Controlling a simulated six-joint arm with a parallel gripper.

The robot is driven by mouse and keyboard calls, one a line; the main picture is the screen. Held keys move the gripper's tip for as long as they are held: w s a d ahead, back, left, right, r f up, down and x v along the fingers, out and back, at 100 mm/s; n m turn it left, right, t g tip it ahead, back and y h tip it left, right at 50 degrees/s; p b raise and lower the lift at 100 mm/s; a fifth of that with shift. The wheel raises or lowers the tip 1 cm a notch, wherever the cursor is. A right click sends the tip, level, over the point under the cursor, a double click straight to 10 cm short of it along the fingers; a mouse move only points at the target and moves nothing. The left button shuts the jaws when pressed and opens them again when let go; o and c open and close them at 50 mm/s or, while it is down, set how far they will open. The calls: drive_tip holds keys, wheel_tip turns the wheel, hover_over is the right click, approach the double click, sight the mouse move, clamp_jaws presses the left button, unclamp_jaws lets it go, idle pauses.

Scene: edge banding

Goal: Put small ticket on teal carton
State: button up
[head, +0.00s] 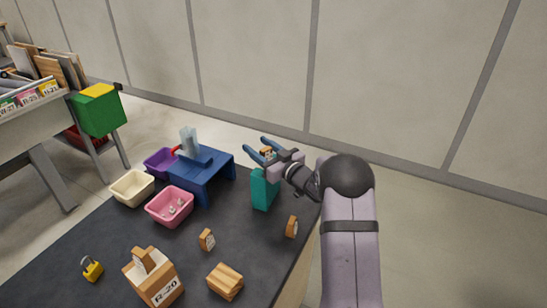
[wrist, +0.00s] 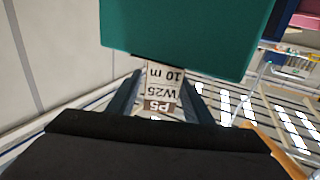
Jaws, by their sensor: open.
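The teal carton (head: 264,190) stands upright near the far right edge of the dark table. In the wrist view the teal carton (wrist: 185,30) fills the top of the picture. My gripper (head: 258,148) is level with the carton's top end, its blue fingers open. A small ticket (head: 267,152) with a wooden-brown edge sits between the fingers. In the wrist view the ticket (wrist: 162,85) reads "P5 W25 10 m" and lies right by the carton's edge. My gripper (wrist: 160,92) has a finger on each side of it. I cannot tell whether the ticket rests on the carton.
A blue stand (head: 205,175) is left of the carton, with purple (head: 160,162), cream (head: 131,188) and pink (head: 170,207) bins nearby. Similar wooden pieces (head: 207,240) (head: 291,227), an R-20 box (head: 155,283), a wood block (head: 225,281) and a yellow padlock (head: 92,270) are in front.

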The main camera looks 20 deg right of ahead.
drive_tip(key=b+v, duration=0.2)
drive_tip(key=v, duration=0.9)
drive_tip(key=shift+s+b, duration=0.3)
drive_tip(key=shift+d, duration=0.1)
drive_tip(key=s+a+f+m+g+h+p, duration=0.1)
drive_tip(key=s+f+m+g+h+p, duration=0.1)
drive_tip(key=s+f+g+h, duration=0.3)
drive_tip(key=s+f+m+g+h+p, duration=0.2)
drive_tip(key=s+m+g+h, duration=0.15)
drive_tip(key=s, duration=0.35)
drive_tip(key=s+a+g+y, duration=0.1)
drive_tip(key=s+a+g, duration=0.3)
drive_tip(key=s, duration=0.6)
drive_tip(key=s+a+f+n+g+p, duration=0.1)
drive_tip(key=s+a+g, duration=0.3)
drive_tip(key=s, duration=0.7)
drive_tip(key=shift+s+a+f+y, duration=0.25)
drive_tip(key=shift+a+f+y, duration=0.05)
drive_tip(key=shift+a+y, duration=0.1)
